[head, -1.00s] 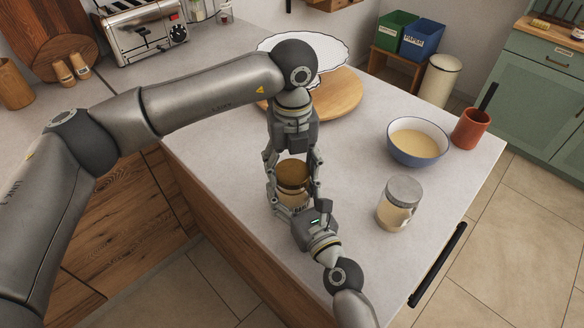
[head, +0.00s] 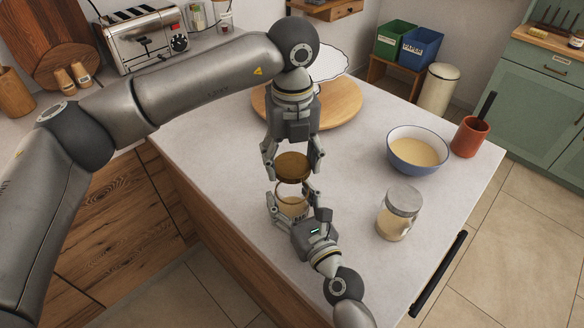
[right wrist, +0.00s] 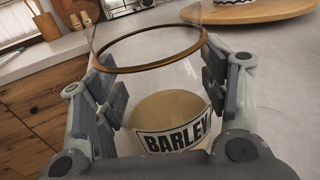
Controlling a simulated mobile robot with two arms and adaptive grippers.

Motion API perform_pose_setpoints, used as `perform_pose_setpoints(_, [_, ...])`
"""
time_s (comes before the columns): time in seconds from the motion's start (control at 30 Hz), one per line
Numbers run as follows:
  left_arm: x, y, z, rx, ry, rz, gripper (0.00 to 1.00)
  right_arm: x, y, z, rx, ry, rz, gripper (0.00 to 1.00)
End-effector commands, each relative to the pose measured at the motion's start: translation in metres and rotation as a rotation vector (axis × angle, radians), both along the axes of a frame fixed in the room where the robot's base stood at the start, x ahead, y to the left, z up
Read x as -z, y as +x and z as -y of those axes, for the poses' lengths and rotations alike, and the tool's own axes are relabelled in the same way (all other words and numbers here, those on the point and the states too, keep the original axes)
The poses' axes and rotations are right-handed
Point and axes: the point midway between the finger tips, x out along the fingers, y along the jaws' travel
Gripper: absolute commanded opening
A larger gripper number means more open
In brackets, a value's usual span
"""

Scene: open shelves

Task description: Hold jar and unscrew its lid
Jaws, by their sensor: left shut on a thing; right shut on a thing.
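A glass jar (head: 291,206) with pale contents stands on the counter in the head view. In the right wrist view the jar (right wrist: 155,80) has an open rim and a label reading "BARLEY". My right gripper (head: 292,200) is shut around the jar's body; its fingers also show in the right wrist view (right wrist: 160,95). My left gripper (head: 293,160) is above it, shut on the round brown lid (head: 293,167). The lid is apart from the jar, held over its mouth. The jar's base is partly hidden by my right gripper.
A bowl (head: 417,150) and a red cup (head: 469,137) are farther right. A round wooden board (head: 340,103) with a white plate lies behind my left gripper.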

Motion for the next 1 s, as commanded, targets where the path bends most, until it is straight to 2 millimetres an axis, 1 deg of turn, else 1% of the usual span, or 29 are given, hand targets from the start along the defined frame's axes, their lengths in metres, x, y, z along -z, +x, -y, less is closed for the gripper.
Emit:
perform_pose_setpoints(0.07, [-0.004, 0.0, 0.0, 0.0, 0.001, -0.001, 0.35, 0.003, -0.001, 0.0, -0.001, -0.001, -0.005, 0.01])
perform_pose_setpoints(0.23, [-0.004, -0.001, 0.0, 0.001, 0.001, -0.001, 0.35, 0.003, -0.001, 0.0, -0.001, -0.001, -0.005, 0.01])
perform_pose_setpoints(0.27, [-0.004, -0.001, 0.0, 0.001, 0.001, -0.001, 0.35, 0.003, -0.001, 0.0, -0.001, -0.001, -0.005, 0.7])
perform_pose_setpoints(0.43, [-0.004, -0.001, 0.0, 0.001, 0.001, -0.001, 0.35, 0.002, 0.0, 0.0, -0.001, 0.0, -0.003, 0.92])
perform_pose_setpoints(0.83, [-0.004, -0.001, 0.0, 0.001, 0.001, -0.001, 0.35, 0.001, -0.002, 0.001, 0.0, 0.0, -0.001, 0.93])
perform_pose_setpoints(0.93, [-0.004, -0.001, 0.0, 0.001, 0.001, -0.001, 0.35, 0.001, -0.01, 0.005, 0.0, -0.001, -0.002, 0.93])
perform_pose_setpoints(1.0, [-0.004, -0.001, 0.0, 0.001, 0.001, -0.001, 0.35, 0.002, -0.02, 0.009, -0.001, -0.003, -0.003, 0.93])
